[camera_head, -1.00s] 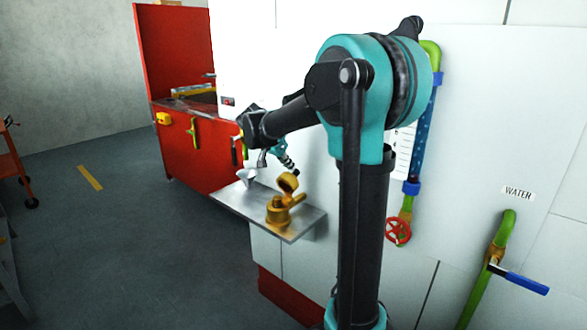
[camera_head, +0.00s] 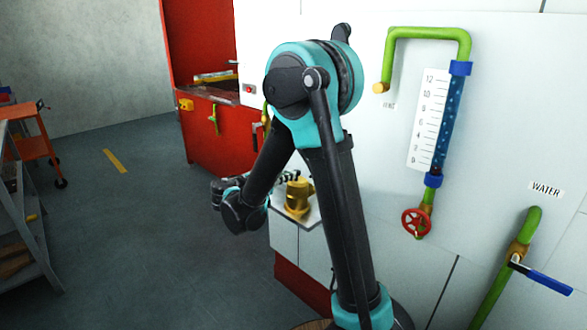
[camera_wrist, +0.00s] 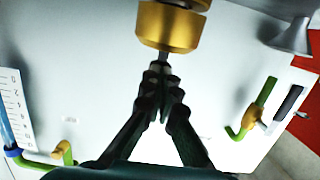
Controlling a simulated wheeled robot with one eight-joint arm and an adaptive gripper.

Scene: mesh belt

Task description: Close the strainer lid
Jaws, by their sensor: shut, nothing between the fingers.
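The brass strainer (camera_head: 298,200) stands on a small metal shelf (camera_head: 313,216), partly hidden behind my arm in the head view. Its lid no longer shows as a separate raised piece; it appears to be down on the body, but the view is too small to be sure. In the wrist view a brass cylindrical part of the strainer (camera_wrist: 168,28) fills the top centre. My gripper (camera_wrist: 163,72) is shut and empty, with its fingertips close to that brass part; I cannot tell whether they touch. In the head view my gripper (camera_head: 289,177) is small, beside the strainer's top.
A grey funnel (camera_wrist: 290,38) is on the strainer's far side. A green pipe valve (camera_wrist: 255,112) is on the white wall. A red cabinet (camera_head: 205,135) stands behind. A gauge pipe with a red handwheel (camera_head: 416,222) is to the right.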

